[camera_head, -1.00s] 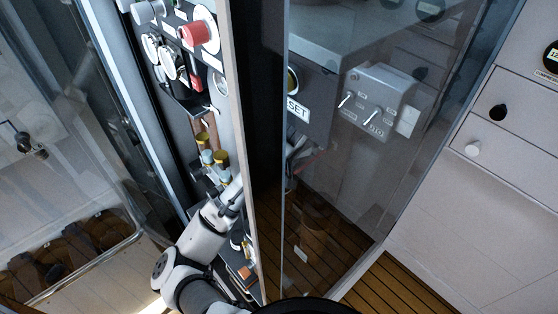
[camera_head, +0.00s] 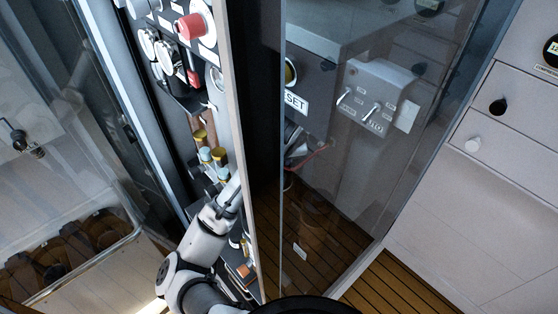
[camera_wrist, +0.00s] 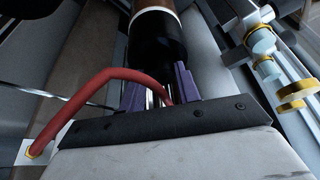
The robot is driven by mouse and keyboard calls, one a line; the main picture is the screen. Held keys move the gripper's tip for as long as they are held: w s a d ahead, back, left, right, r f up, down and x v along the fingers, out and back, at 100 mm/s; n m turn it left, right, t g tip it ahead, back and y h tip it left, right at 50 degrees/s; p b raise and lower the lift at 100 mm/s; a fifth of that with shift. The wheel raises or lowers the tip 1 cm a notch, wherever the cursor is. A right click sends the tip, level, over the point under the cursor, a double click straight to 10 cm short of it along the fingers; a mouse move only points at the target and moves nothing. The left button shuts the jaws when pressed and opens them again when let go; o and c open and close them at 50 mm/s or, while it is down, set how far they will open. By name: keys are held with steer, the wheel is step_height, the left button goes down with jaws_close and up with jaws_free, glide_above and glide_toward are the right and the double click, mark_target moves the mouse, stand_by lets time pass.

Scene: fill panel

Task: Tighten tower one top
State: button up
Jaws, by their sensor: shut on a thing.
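My gripper (camera_wrist: 160,90) has purple fingertips on either side of the lower end of a dark cylinder (camera_wrist: 155,45) and is shut on it. The cylinder has a pale ring and a brown part beyond. Thin metal rods show between the fingers. In the head view my gripper (camera_head: 230,190) reaches into the narrow panel bay, and its fingertips are hard to make out. Light-blue and yellow cylindrical fittings (camera_head: 205,154) stand just above it; similar fittings (camera_wrist: 262,40) show at the right in the wrist view. I cannot tell which part is tower one's top.
A red cable (camera_wrist: 95,83) arches from a pale plate across to the gripper. A panel edge (camera_head: 237,150) runs close along the arm's right. A red knob (camera_head: 190,27) and switches sit higher up. A glass-fronted cabinet (camera_head: 350,200) stands to the right.

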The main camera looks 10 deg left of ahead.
steer(key=m, duration=0.2)
steer(key=m+h+b, duration=0.1)
steer(key=m, duration=0.1)
steer(key=shift+a+m+t+h, duration=0.1)
steer(key=shift+m+t+h, duration=0.2)
steer(key=m+h, duration=0.2)
steer(key=m, duration=0.3)
steer(key=shift+a+p, duration=0.15)
steer(key=shift+p, duration=0.15)
steer(key=m+g+h, duration=0.1)
steer(key=m, duration=0.2)
steer(key=m+p, duration=0.1)
steer(key=m, duration=0.1)
steer(key=shift+w+a+m+g+h, duration=0.15)
steer(key=shift+m+g+h, duration=0.25)
steer(key=m, duration=0.2)
steer(key=m+g, duration=0.1)
steer(key=m, duration=0.1)
steer(key=shift+m+g+h, duration=0.3)
steer(key=shift+m+h, duration=0.1)
steer(key=o, duration=1)
steer(key=shift+a+r, duration=0.1)
steer(key=shift+b+v, duration=0.45)
steer(key=shift+v, duration=3.2)
steer(key=shift+w, duration=0.1)
steer(key=shift+c, duration=0.2)
